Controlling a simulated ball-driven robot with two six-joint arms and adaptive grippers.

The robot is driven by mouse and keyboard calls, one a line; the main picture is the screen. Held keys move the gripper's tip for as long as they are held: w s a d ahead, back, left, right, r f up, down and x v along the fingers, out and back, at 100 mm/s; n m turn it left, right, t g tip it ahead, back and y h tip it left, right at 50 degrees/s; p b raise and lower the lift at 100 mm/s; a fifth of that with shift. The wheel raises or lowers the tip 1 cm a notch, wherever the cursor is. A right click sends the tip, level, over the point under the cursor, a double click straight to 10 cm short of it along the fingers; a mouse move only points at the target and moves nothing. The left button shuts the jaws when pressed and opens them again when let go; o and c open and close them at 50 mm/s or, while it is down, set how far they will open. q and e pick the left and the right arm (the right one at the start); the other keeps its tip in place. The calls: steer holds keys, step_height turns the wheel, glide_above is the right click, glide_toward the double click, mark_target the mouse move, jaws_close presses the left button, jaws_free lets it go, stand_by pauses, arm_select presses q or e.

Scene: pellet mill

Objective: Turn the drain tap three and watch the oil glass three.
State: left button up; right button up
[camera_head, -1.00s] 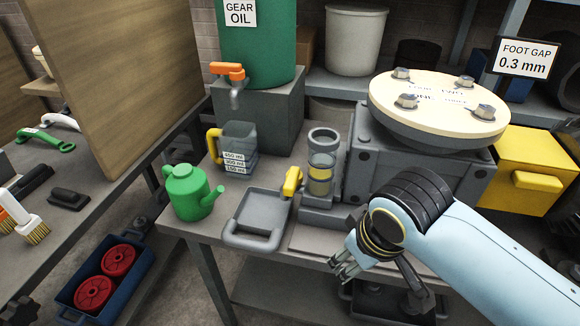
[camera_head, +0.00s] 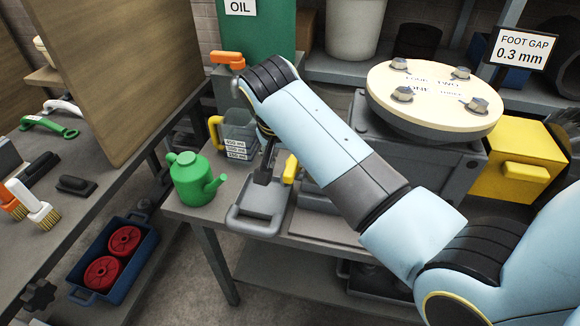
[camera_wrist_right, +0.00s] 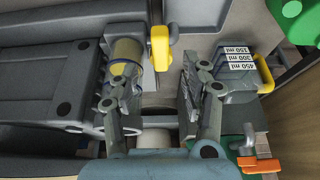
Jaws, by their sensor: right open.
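The drain tap's yellow handle (camera_head: 291,169) stands above the grey drip tray (camera_head: 238,217). In the right wrist view the yellow handle (camera_wrist_right: 161,48) lies beyond and between the open fingers, closer to the left one. The oil glass (camera_wrist_right: 126,52), a clear tube with yellow oil, shows behind the left finger there. In the head view my arm hides it. My right gripper (camera_head: 267,166) points down above the tray, just left of the handle, and seems apart from it. In the wrist view the gripper (camera_wrist_right: 157,88) is open and empty. My left gripper is out of view.
A measuring jug (camera_head: 239,136) and green oil can (camera_head: 195,180) stand left of the tray. The round cream plate (camera_head: 432,97) and yellow box (camera_head: 513,165) are at right.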

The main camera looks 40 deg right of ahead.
mark_target(290, 169)
steer(key=x, duration=0.7)
steer(key=shift+p, duration=0.35)
jaws_close()
